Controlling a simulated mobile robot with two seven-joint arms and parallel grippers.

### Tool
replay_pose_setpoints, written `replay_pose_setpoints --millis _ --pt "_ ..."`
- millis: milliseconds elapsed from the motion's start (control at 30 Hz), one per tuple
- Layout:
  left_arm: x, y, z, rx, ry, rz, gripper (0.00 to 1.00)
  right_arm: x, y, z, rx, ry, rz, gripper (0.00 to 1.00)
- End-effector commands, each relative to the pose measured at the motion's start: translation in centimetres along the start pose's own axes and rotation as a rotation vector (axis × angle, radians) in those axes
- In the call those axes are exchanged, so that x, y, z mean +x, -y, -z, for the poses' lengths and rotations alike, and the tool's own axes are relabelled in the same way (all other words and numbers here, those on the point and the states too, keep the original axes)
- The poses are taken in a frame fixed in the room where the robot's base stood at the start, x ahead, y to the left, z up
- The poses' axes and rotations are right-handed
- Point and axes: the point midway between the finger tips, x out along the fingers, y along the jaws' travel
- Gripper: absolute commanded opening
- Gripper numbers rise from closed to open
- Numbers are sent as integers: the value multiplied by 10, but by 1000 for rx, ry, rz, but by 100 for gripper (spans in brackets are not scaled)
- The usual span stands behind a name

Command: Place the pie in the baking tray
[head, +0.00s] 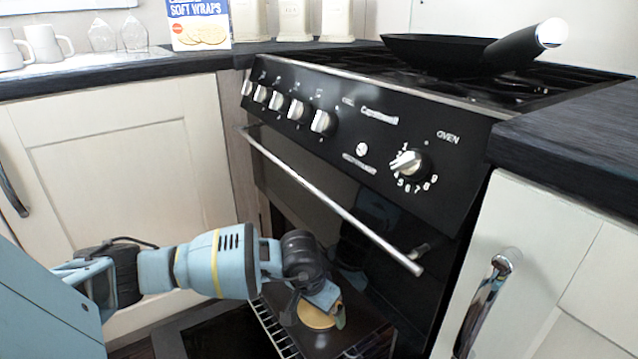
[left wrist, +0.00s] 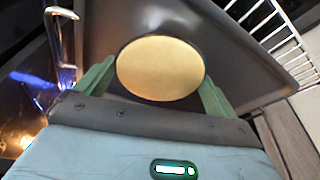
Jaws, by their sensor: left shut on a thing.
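The pie (head: 316,316) is a round, golden disc at the end of my left arm, low in front of the oven. It also shows in the left wrist view (left wrist: 160,68), between the two green fingers. My left gripper (left wrist: 157,75) is shut on the pie, with a finger at each side of it. The baking tray (head: 345,340) is a dark, flat tray beneath the pie. It fills much of the left wrist view behind the pie (left wrist: 225,35). I cannot tell whether the pie touches the tray's base. My right gripper is not in view.
The tray lies on a wire oven rack (head: 272,325), which also shows at the right of the left wrist view (left wrist: 285,40). The oven door handle (head: 330,200) runs close above my gripper. Cupboards stand on both sides. A black wok (head: 450,52) is on the hob.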

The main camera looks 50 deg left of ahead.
Motion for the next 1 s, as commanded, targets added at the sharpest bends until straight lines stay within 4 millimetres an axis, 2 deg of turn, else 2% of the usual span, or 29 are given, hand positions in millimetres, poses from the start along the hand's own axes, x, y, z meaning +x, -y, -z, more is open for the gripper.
replay_pose_setpoints --millis 167,200,233,567,667,1000 --pt "3 0 0 0 -1 0 65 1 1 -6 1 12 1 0" --pt "3 0 -1 0 0 0 97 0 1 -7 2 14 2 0" --pt "3 0 -1 0 0 0 100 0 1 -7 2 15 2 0" --pt "-3 0 1 0 -2 0 100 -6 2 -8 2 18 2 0" --pt "-16 1 1 1 -4 1 100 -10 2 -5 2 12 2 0" --pt "-84 1 2 2 -6 1 100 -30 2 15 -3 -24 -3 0"
